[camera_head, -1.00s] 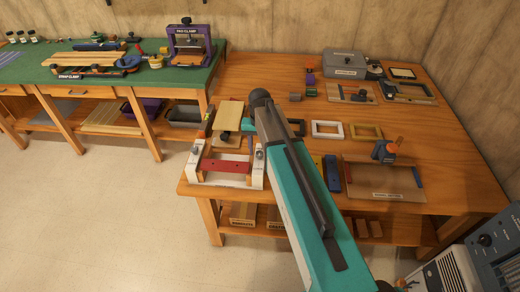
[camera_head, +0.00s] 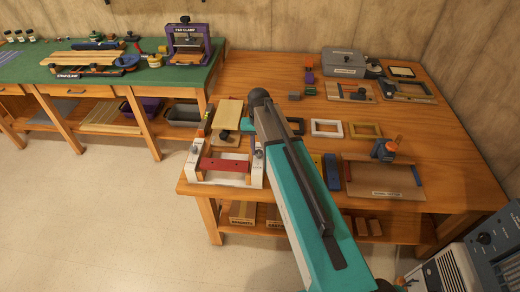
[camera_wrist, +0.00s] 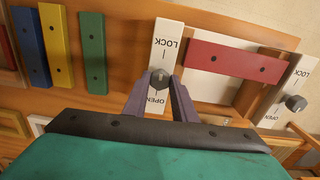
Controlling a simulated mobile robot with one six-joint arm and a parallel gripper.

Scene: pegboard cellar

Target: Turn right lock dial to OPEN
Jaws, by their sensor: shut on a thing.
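The clamp fixture stands at the table's front left corner, with a red bar (camera_head: 224,165) between two white panels. In the wrist view the right lock dial (camera_wrist: 159,76) is a dark grey knob on a white panel (camera_wrist: 167,42) marked LOCK and OPEN, both upside down. My gripper (camera_wrist: 160,88) is shut on this dial, a purple finger on each side. Which mark the dial points to I cannot tell. The other dial (camera_wrist: 296,103) sits on the second panel, beyond the red bar, and is free. In the head view my arm partly hides the right panel.
Blue (camera_wrist: 29,48), yellow (camera_wrist: 55,45) and green (camera_wrist: 93,52) bars lie beside the fixture in the wrist view. White (camera_head: 327,128) and yellow (camera_head: 363,131) frames and a wooden tray (camera_head: 384,190) lie right of my arm. The table's middle has bare room.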

